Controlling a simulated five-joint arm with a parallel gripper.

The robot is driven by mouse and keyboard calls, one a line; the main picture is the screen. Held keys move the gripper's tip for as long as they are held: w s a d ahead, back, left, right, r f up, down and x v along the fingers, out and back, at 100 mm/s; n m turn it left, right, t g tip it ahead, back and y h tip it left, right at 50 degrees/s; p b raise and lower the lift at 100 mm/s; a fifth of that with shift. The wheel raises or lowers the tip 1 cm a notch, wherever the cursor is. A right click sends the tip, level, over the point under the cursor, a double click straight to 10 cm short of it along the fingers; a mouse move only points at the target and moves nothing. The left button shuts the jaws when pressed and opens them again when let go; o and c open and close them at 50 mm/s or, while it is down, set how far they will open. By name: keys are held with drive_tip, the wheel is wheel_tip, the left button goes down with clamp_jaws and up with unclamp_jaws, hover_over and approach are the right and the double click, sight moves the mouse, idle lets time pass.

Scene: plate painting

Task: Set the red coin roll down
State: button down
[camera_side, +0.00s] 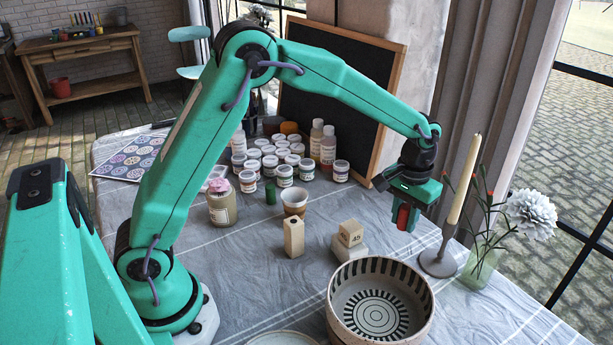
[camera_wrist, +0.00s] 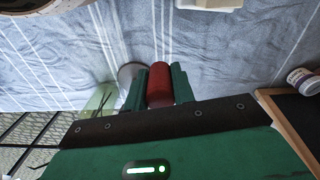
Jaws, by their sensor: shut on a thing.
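The red coin roll (camera_side: 403,216) is between the jaws of my gripper (camera_side: 407,218), held above the table at the right. It also shows in the wrist view as a red cylinder (camera_wrist: 159,84) between the two green fingers of my gripper (camera_wrist: 160,85). My gripper is shut on it. The striped tablecloth (camera_wrist: 230,60) lies below, and the roll appears clear of it. The gripper hides part of the roll in the side view.
A candle holder (camera_side: 438,258) with a tall candle (camera_side: 465,180) stands close right of my gripper, beside a flower vase (camera_side: 482,262). A patterned bowl (camera_side: 340,310) is in front. Wooden blocks (camera_side: 293,238) stand left, paint jars (camera_side: 284,176) behind. A chalkboard (camera_side: 335,85) leans at the back.

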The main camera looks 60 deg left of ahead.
hover_over(386, 230)
wheel_tip(386, 230, down, 6)
drive_tip(key=shift+f, duration=0.2)
drive_tip(key=shift+f, duration=2)
drive_tip(key=shift+f, duration=0.1)
drive_tip(key=c, duration=1.2)
unclamp_jaws()
drive_tip(key=shift+o, duration=0.2)
